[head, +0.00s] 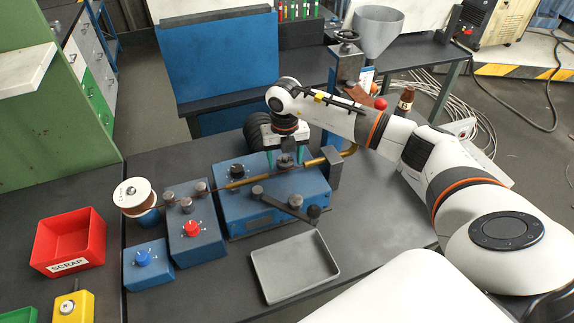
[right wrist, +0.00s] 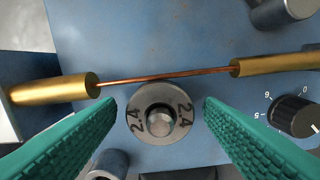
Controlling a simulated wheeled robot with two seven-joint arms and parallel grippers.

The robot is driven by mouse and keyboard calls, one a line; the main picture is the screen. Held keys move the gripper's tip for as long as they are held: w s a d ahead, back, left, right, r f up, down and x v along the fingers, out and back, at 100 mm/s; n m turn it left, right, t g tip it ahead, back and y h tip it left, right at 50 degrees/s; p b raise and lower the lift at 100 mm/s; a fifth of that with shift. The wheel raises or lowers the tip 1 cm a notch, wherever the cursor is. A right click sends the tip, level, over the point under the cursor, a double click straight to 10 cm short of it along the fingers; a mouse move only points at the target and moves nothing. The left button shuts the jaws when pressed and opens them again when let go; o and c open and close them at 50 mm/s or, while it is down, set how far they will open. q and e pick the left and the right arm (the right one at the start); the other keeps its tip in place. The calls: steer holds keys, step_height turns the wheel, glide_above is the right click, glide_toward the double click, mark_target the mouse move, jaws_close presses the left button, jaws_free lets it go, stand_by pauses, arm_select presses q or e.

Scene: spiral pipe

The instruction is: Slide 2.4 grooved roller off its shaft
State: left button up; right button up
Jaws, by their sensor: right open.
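The grey grooved roller marked 2.4 (right wrist: 150,97) sits on its shaft (right wrist: 160,120) on the blue machine (head: 240,205). The shaft's round end shows in the roller's middle. My right gripper (head: 286,155) is over the machine; in the right wrist view its green fingers (right wrist: 160,102) are open, one on each side of the roller, with a gap to it on both sides. Copper wire (right wrist: 165,76) runs between two brass tubes (right wrist: 60,90) just beyond the roller. In the head view the gripper largely hides the roller. My left gripper is not in view.
An empty grey tray (head: 295,265) lies in front of the machine. A crank handle (head: 285,203) sticks out at the machine's front. Blue control boxes (head: 195,240) and a wire spool (head: 135,193) stand left. A red SCRAP bin (head: 70,242) is at far left.

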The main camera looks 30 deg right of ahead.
steer(key=c, duration=1)
steer(key=shift+o, duration=0.2)
steer(key=shift+r+p, duration=2.2)
steer(key=shift+r, duration=1.05)
